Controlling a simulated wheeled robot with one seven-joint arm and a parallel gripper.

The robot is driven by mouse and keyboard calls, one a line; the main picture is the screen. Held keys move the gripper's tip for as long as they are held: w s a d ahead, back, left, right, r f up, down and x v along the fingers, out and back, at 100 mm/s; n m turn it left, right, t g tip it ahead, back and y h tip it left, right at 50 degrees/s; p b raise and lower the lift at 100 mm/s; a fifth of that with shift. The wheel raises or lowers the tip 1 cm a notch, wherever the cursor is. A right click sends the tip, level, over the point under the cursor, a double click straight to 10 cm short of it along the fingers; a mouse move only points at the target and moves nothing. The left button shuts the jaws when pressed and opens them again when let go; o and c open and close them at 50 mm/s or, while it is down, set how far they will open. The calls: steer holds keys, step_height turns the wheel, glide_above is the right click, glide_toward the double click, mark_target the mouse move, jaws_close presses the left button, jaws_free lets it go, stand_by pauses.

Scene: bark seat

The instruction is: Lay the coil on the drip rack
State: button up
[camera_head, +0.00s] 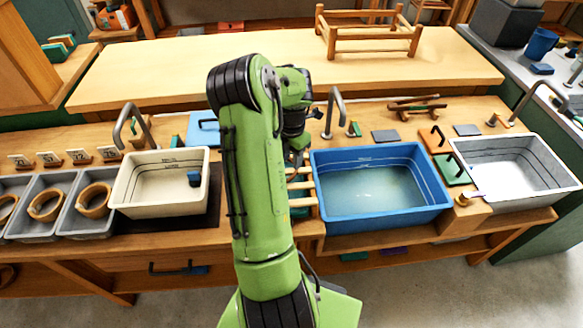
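Several tan bark coils lie in grey trays at the far left; one coil (94,200) is in the tray nearest the cream basin, another coil (46,205) in the tray to its left. A slatted wooden rack (303,186), which looks like the drip rack, lies between the cream and blue basins, partly hidden by my green arm. I see no coil on its visible slats. My gripper (297,152) is above the back of this rack, mostly hidden behind my arm. Its fingers and anything in them cannot be made out.
A cream basin (124,195) holds a small dark blue block (194,178). A blue basin (440,203) holds water, and a whitish basin (560,188) stands farther right. Taps rise behind the basins. A wooden frame (369,47) stands on the mostly clear rear bench.

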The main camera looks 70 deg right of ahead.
step_height(320, 180, up, 5)
steer(key=shift+f, duration=0.15)
steer(key=w+a+r+m+t, duration=0.1)
steer(key=w+a+r+m, duration=0.1)
steer(key=w+a+r, duration=0.4)
steer(key=w+a+r+m+t, duration=0.1)
steer(key=w+a+r+m, duration=0.15)
steer(key=a, duration=0.65)
steer(key=w+a+r+m+t, duration=0.1)
steer(key=w+a+r+m, duration=0.1)
steer(key=w+a+r, duration=0.4)
steer(key=s+a+r+m+t, duration=0.1)
steer(key=s+a+m, duration=0.2)
steer(key=a, duration=0.7)
steer(key=s+a+r+m+t, duration=0.1)
steer(key=s+a+m, duration=0.3)
steer(key=s+a, duration=0.4)
steer(key=shift+s+a+t, duration=0.15)
steer(key=shift+a+t, duration=0.15)
steer(key=shift+a, duration=0.55)
